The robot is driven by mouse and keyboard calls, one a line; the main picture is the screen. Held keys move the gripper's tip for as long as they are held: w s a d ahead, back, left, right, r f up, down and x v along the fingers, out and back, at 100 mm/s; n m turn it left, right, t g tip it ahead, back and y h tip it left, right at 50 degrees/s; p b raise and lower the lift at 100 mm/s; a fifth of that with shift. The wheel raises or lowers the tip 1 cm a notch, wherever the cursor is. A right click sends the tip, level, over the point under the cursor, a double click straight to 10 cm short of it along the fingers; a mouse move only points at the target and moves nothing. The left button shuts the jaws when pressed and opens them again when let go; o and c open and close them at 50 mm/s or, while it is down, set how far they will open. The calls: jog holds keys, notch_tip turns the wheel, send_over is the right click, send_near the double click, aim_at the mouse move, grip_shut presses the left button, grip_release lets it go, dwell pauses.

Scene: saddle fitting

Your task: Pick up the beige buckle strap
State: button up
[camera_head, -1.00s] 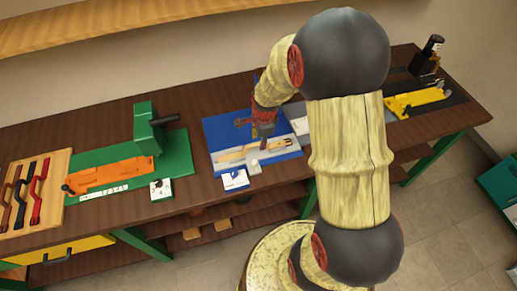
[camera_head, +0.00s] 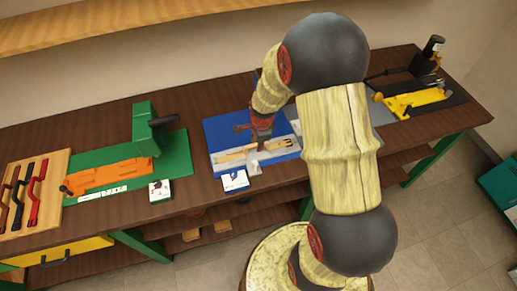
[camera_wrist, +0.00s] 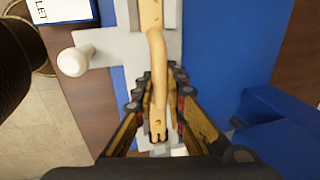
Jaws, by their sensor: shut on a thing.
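The beige buckle strap (camera_wrist: 156,65) runs down the middle of the wrist view, and its near end lies between my gripper's fingers. My gripper (camera_wrist: 158,108) is shut on it. In the head view the strap (camera_head: 234,157) lies along a grey fixture on the blue mat (camera_head: 218,130). My gripper (camera_head: 259,143) is over the strap's middle to right part in that view. In the wrist view the strap still appears along the grey fixture (camera_wrist: 110,48); I cannot tell whether it is lifted clear.
A white knob (camera_wrist: 73,62) stands out from the fixture. A white card (camera_head: 235,181) lies at the mat's front edge. To the left are an orange fixture (camera_head: 108,174) and a rack of straps (camera_head: 18,200); a yellow fixture (camera_head: 413,101) is at right.

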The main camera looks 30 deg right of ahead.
grip_shut()
jog(key=shift+r, duration=0.1)
